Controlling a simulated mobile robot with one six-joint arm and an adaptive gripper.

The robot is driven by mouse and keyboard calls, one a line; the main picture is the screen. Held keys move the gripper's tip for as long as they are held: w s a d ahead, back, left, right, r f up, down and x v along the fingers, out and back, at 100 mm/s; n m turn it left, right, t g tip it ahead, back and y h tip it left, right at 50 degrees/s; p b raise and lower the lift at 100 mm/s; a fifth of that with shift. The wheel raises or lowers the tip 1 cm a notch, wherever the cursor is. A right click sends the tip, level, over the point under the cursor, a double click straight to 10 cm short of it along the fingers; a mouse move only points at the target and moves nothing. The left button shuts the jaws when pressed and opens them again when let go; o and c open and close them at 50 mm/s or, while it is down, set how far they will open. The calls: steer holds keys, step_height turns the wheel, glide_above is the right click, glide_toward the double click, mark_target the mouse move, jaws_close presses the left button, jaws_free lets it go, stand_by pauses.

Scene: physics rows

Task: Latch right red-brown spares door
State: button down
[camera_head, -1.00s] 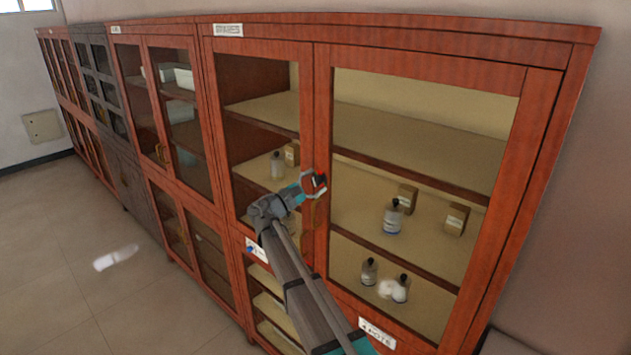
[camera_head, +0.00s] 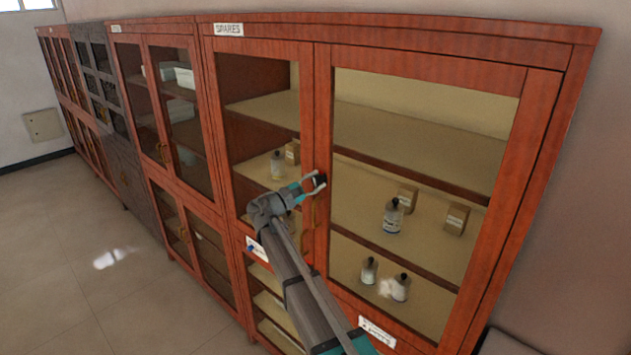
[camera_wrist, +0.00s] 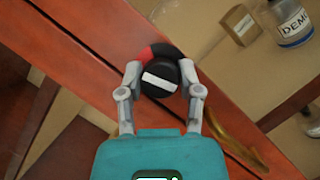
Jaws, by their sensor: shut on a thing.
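The right red-brown door (camera_head: 421,100) of the cabinet labelled SPARES (camera_head: 228,30) has a large glass pane and looks flush with its frame; a small gap cannot be ruled out. A round black latch knob (camera_head: 320,180) sits at its left stile. In the wrist view the knob (camera_wrist: 162,84) shows a white bar, slightly tilted, and a red patch behind it. My gripper (camera_wrist: 160,74) is shut on the knob, one finger on each side. In the head view my gripper (camera_head: 312,184) reaches it from the lower left. A brass handle (camera_wrist: 237,140) is just beside it.
The left glass door (camera_head: 262,75) looks shut. Bottles (camera_head: 393,217) and small boxes (camera_head: 456,219) stand on shelves behind the glass. More cabinets run to the left. The tiled floor (camera_head: 60,240) at left is free.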

steer(key=m+g+p, duration=0.1)
steer(key=m, duration=0.1)
steer(key=shift+r+m, duration=0.15)
steer(key=shift+m, duration=0.25)
steer(key=shift+m+g+p, duration=0.3)
steer(key=shift+m+g, duration=0.1)
steer(key=shift+m, duration=0.3)
steer(key=shift+c, duration=1.3)
jaws_free()
steer(key=shift+f+n+b, duration=0.2)
steer(key=shift+n+b, duration=0.1)
steer(key=shift+n, duration=0.1)
